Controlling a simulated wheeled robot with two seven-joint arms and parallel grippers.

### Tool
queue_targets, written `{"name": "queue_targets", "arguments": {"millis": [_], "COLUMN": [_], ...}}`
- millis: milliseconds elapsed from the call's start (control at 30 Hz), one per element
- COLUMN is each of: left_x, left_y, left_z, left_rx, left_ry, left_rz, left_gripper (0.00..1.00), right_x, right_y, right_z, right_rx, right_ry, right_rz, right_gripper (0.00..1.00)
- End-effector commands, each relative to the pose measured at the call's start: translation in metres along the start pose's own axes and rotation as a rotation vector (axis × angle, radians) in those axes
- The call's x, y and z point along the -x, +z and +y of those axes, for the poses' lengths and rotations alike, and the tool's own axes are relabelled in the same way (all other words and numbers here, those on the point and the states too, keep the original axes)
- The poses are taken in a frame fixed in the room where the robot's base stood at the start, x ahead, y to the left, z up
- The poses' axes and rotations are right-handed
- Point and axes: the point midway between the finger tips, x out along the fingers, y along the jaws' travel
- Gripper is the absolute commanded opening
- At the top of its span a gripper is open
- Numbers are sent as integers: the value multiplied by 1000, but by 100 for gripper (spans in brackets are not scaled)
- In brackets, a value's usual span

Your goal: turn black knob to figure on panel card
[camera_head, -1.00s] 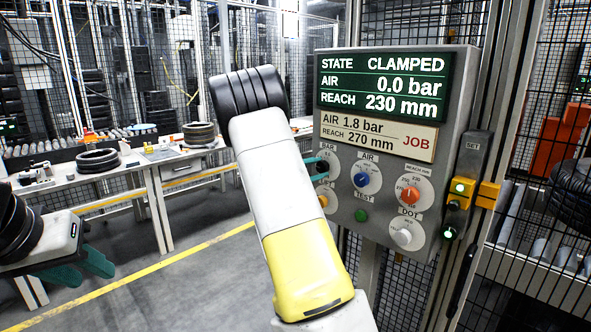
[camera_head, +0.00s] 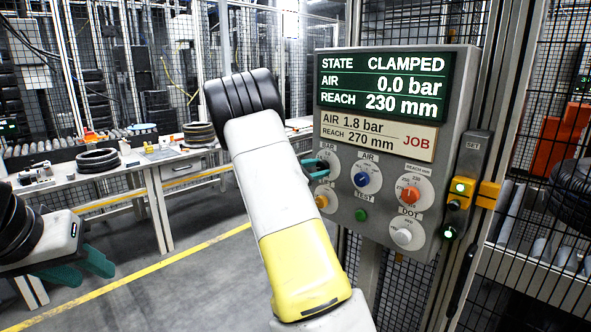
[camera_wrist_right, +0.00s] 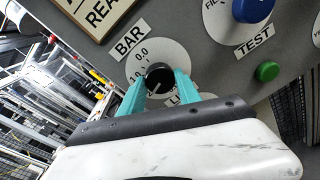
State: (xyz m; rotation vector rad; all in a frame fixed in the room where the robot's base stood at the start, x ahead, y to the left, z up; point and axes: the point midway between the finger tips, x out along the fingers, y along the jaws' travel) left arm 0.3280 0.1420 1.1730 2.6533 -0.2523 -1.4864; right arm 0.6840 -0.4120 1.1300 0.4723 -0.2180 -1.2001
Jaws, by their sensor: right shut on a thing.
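The black knob (camera_wrist_right: 159,77) sits on the BAR dial and shows between the teal fingers of my right gripper (camera_wrist_right: 160,88) in the right wrist view. The gripper is shut on the knob; its pointer direction is hard to read. In the head view the fingers of my right gripper (camera_head: 320,168) reach the panel's left edge, and the knob is mostly hidden. The panel card (camera_head: 374,135) reads AIR 1.8 bar, REACH 270 mm, JOB. The screen (camera_head: 383,87) above reads CLAMPED, AIR 0.0 bar, REACH 230 mm. My left gripper (camera_head: 90,265) is open and empty at lower left.
A SET box with a yellow handle (camera_head: 488,194) is at the right. A workbench (camera_head: 185,170) stands behind.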

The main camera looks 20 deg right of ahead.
Motion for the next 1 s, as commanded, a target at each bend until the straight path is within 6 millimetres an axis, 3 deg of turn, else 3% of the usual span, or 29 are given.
{"name": "queue_targets", "arguments": {"millis": [167,200,300,667,1000], "left_x": [0,0,0,0,0], "left_y": [0,0,0,0,0], "left_z": [0,0,0,0,0], "left_rx": [0,0,0,0,0], "left_ry": [0,0,0,0,0], "left_rz": [0,0,0,0,0], "left_gripper": [36,36,36,36,36], "right_x": [1,1,1,3,56], "right_y": [-2,-2,-2,-1,-1], "right_z": [0,0,0,0,1], "right_rx": [1,1,0,-1,0], "right_ry": [0,0,0,1,3], "right_rz": [3,3,3,1,3], "right_gripper": [0,41,61,61,61]}}
